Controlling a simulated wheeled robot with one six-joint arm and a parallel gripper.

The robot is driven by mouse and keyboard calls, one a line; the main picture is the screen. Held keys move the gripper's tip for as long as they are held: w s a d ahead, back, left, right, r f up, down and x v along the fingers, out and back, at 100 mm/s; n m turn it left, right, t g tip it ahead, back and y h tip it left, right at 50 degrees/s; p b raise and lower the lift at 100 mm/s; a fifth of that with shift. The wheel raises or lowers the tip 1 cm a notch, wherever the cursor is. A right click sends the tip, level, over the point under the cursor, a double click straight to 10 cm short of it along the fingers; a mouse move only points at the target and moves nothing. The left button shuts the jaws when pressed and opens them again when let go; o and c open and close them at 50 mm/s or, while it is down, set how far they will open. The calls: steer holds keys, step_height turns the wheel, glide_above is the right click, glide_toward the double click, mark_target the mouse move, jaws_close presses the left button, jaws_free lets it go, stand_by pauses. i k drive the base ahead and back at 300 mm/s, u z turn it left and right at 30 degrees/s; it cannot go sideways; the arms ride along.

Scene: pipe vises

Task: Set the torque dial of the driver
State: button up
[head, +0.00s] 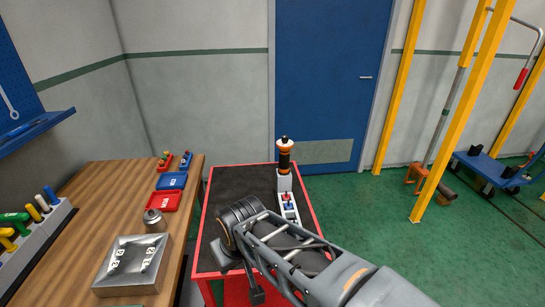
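The driver (285,158) stands upright with an orange and black body and a dark knob on top. It sits in a light grey holder (284,183) at the right side of the red cart's dark top. Its torque dial and any markings are too small to make out. My arm reaches in from the lower right across the cart. My gripper (252,282) seems to be the dark part at the arm's end, low over the near side of the cart and apart from the driver. My arm partly hides it, and its fingers are not clear.
The red cart (205,215) has a mostly bare dark mat. Small coloured pieces (288,204) sit in the holder's near part. A wooden bench (100,200) at left bears red and blue bins (172,181), a metal tray (131,290) and a can (153,220). Yellow posts (447,130) stand right.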

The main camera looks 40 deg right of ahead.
mark_target(284, 138)
steer(key=u, duration=2.55)
steer(key=k, duration=1.85)
steer(key=z, duration=1)
steer(key=i, duration=0.5)
steer(key=z, duration=0.05)
